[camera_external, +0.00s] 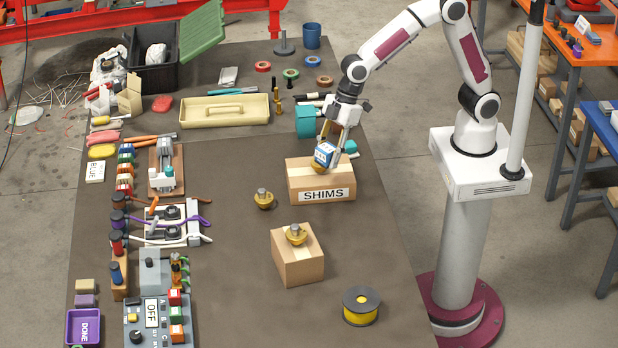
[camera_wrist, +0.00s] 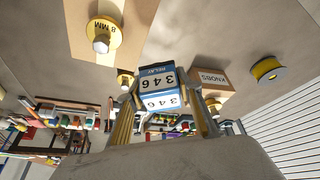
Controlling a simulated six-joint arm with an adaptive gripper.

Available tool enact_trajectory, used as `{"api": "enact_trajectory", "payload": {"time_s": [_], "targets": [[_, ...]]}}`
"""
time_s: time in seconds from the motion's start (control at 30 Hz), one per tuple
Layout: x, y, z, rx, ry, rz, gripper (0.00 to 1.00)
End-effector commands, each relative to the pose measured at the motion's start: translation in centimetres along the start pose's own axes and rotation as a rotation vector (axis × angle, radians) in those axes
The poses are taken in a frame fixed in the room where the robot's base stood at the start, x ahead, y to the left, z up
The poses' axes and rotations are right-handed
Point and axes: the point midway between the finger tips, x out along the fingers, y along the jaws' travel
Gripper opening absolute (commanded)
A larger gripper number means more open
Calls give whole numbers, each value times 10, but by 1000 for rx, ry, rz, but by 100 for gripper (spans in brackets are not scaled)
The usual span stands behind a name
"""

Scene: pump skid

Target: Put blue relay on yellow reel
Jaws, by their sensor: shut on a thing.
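My gripper (camera_external: 328,146) is shut on the blue relay (camera_external: 325,155), a small block with a blue top edge and white faces. In the wrist view the relay (camera_wrist: 158,90) sits between the fingers and reads "RELAY" and "346". The gripper holds it over the back of the SHIMS box, close to a brass knob there; whether they touch I cannot tell. The yellow reel (camera_external: 361,306), with dark flanges, lies on the table at the front right, well apart from the gripper. The reel also shows at the right of the wrist view (camera_wrist: 267,69).
The SHIMS box (camera_external: 303,183) stands below the gripper. A smaller box (camera_external: 299,263) with a brass knob on top (camera_external: 296,235) stands between it and the reel. Another brass knob (camera_external: 264,198) stands on the table. The table around the reel is clear.

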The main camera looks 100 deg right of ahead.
Motion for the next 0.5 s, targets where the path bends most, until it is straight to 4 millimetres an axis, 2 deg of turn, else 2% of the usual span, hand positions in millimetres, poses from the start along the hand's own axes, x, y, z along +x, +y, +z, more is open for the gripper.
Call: {"api": "enact_trajectory", "payload": {"time_s": [0.1, 0.5], "targets": [[11, -27, -19, -47, 0, -21, 10], [45, -122, -75, -179, -2, -79, 10]]}}
